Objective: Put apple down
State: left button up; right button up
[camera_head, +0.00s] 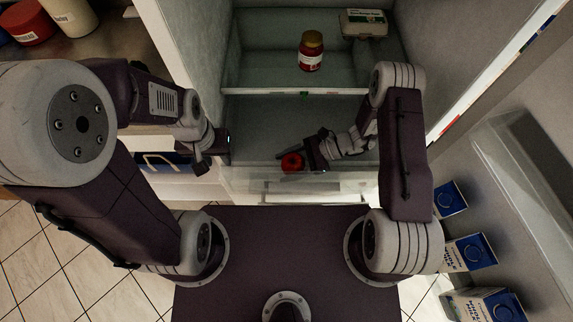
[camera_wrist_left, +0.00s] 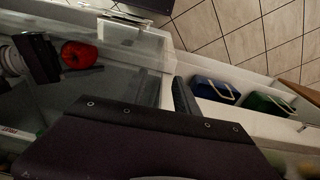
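The red apple (camera_head: 292,162) is at the lower level inside the open fridge, at the fingers of my right gripper (camera_head: 290,158). A dark finger runs along the far side of the apple. The left wrist view also shows the apple (camera_wrist_left: 78,55) beside the dark body of my right gripper (camera_wrist_left: 40,58). I cannot tell whether the fingers press on it or whether it rests on the glass. My left gripper (camera_head: 205,164) is at the left edge of the fridge opening, away from the apple. Its finger opening cannot be made out.
A red jar (camera_head: 311,52) and an egg carton (camera_head: 363,23) stand on the upper fridge shelf (camera_head: 275,88). Blue-and-white cartons (camera_head: 470,252) sit in the open door at right. A drawer with blue and green items (camera_wrist_left: 212,90) shows in the left wrist view. Tiled floor lies at left.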

jog(key=o, duration=0.4)
jog(key=shift+c, duration=0.2)
pick_arm(q)
jog(key=shift+r, duration=0.2)
pick_arm(e)
jog(key=shift+r, duration=0.2)
pick_arm(q)
jog(key=shift+r+p, duration=0.5)
jog(key=shift+p, duration=0.15)
pick_arm(e)
jog(key=shift+r, duration=0.6)
pick_arm(q)
jog(key=shift+f+b, duration=0.3)
pick_arm(e)
jog(key=v, duration=1.2)
jog(key=shift+f, duration=0.15)
